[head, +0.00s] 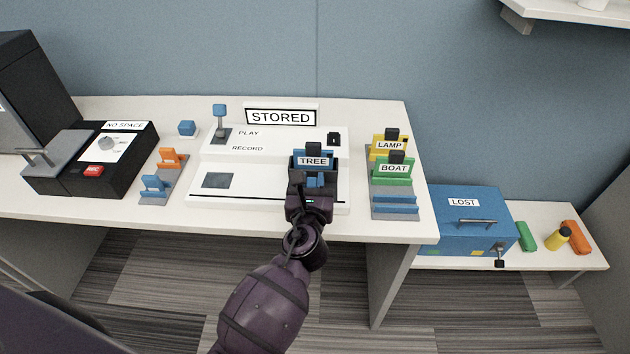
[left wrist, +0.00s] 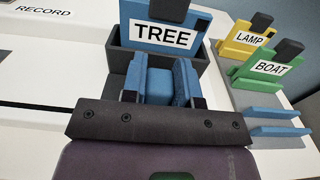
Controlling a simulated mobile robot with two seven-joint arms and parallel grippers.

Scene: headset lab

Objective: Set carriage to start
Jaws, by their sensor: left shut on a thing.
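The white machine (head: 260,145) on the desk has PLAY and RECORD labels and a STORED sign (head: 281,117) behind it. A dark carriage (left wrist: 118,60) sits at the machine's right side and bears a blue TREE card (head: 314,158). The TREE card also shows in the left wrist view (left wrist: 163,36). My left gripper (head: 315,182) is at the carriage's front, shut on a blue block (left wrist: 159,83) just in front of the TREE card. The fingers lie on both sides of the block. My right gripper is not in view.
A blue-knobbed lever (head: 219,112) stands at the machine's back left. A rack to the right holds the LAMP card (head: 389,146) and BOAT card (head: 394,169). Left are orange and blue cards and a black NO SPACE box (head: 65,181). A blue LOST box (head: 458,225) stands lower right.

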